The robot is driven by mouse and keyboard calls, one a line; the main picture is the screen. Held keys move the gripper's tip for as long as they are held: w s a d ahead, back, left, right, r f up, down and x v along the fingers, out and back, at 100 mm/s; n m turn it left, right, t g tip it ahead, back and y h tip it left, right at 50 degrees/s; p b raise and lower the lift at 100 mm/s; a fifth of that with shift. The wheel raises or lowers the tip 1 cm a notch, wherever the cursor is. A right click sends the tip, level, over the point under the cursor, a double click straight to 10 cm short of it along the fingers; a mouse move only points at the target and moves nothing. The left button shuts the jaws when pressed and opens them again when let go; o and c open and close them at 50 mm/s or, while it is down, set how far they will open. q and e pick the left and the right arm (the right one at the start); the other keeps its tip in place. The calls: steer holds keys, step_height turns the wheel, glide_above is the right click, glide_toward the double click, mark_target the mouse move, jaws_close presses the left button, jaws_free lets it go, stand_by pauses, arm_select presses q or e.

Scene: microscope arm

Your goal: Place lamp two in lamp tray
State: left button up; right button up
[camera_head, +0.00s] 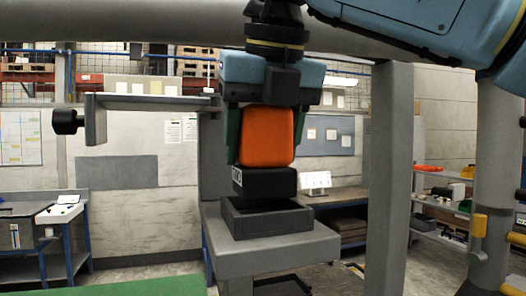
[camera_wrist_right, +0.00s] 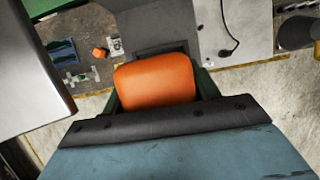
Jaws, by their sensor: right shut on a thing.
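An orange block-shaped lamp (camera_head: 266,136) with a dark base (camera_head: 265,182) is held upright between the green fingers of my right gripper (camera_head: 267,130). The gripper is shut on it from above. The orange top of the lamp also shows in the right wrist view (camera_wrist_right: 155,81). Directly below it, a dark open tray (camera_head: 262,222) sits on a grey stand. The lamp's base is just above the tray, and I cannot tell whether they touch. The tray's inside is mostly hidden. My left gripper is not in view.
The grey stand (camera_head: 270,255) has a column behind the lamp and an arm (camera_head: 150,102) reaching left with a black knob (camera_head: 68,121). A grey post (camera_head: 388,180) stands close on the right. Workbenches line both sides farther back.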

mark_target(263, 166)
steer(key=shift+s+d+f, duration=0.1)
steer(key=shift+f, duration=1.3)
steer(key=shift+f, duration=0.15)
steer(key=o, duration=1.1)
steer(key=shift+o, duration=0.2)
steer(key=shift+s+r, duration=0.1)
steer(key=shift+r, duration=0.35)
steer(key=v, duration=1.1)
steer(key=shift+r, duration=0.2)
